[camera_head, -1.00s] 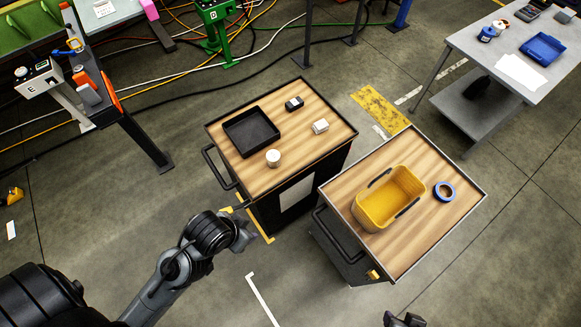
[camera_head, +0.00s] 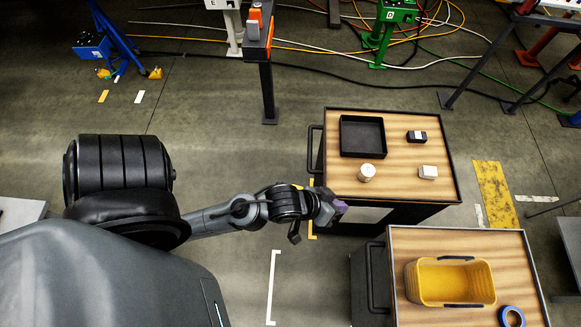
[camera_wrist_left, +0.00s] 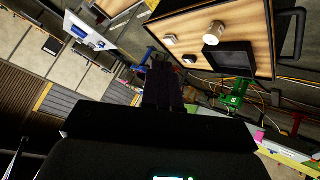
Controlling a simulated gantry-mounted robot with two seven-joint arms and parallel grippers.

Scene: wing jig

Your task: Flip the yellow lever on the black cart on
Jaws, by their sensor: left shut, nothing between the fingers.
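The black cart (camera_head: 395,151) has a wood top and stands right of centre in the head view, with a black handle on its left side. My left gripper (camera_head: 340,208) is shut and empty beside the cart's lower left corner. In the left wrist view its dark fingers (camera_wrist_left: 161,88) point toward the cart, whose wood top (camera_wrist_left: 180,22) shows beyond. Small yellow bits (camera_head: 311,184) show just behind my left wrist; I cannot tell whether they are the lever or floor tape. The lever is not clearly visible. My right gripper is not in view.
A black tray (camera_head: 343,151), a white cylinder (camera_head: 367,173) and two small boxes sit on the black cart. A second cart (camera_head: 402,240) with a yellow basket (camera_head: 448,281) and blue tape roll (camera_head: 511,316) stands close in front. Floor left of the carts is clear.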

